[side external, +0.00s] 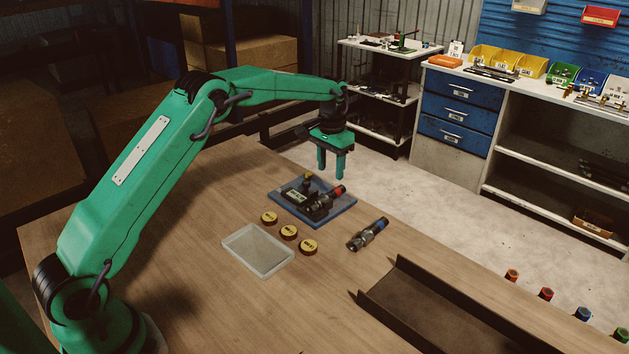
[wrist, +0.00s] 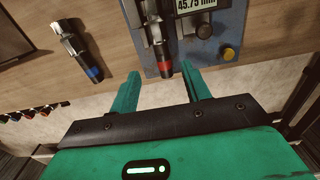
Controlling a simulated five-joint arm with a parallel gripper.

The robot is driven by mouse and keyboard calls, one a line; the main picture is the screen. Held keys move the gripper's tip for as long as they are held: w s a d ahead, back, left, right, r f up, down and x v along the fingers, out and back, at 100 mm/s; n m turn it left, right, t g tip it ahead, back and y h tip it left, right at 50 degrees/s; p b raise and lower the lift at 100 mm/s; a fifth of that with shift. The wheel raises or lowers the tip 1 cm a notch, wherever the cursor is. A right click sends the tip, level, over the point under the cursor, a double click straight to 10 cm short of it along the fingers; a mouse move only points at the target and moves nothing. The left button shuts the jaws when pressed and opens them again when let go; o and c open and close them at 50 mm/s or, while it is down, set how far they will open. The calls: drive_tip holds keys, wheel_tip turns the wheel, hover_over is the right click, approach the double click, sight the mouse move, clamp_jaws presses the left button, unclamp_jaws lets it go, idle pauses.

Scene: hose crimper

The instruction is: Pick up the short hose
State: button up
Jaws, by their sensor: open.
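Two short dark hoses with metal ends are in view; I cannot tell which is the shorter. The red-banded hose (side external: 326,199) lies on a blue plate device (side external: 336,222); in the wrist view this hose (wrist: 160,45) is just beyond my fingertips. The blue-banded hose (side external: 367,235) lies on the bare table right of the device, and in the wrist view it (wrist: 77,50) is left of my fingers. My gripper (side external: 333,174) is open and empty, pointing down above the far side of the device. Its fingers (wrist: 160,80) are apart in the wrist view.
The device's display (wrist: 196,4) reads 45.75 mm. Several yellow-topped round pieces (side external: 288,232) and a shallow pale tray (side external: 258,251) sit in front of it. A dark channel-shaped tray (side external: 440,312) is at the right, with small coloured rings (side external: 546,294) beyond. Bare wood lies left.

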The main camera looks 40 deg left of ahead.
sight(330, 193)
drive_tip(key=shift+w+a+f, duration=0.1)
drive_tip(key=shift+w+f, duration=0.05)
drive_tip(key=shift+f, duration=0.2)
drive_tip(key=shift+f, duration=0.1)
drive_tip(key=shift+f, duration=1.2)
drive_tip(key=shift+f, duration=0.1)
drive_tip(key=shift+f, duration=2.5)
clamp_jaws()
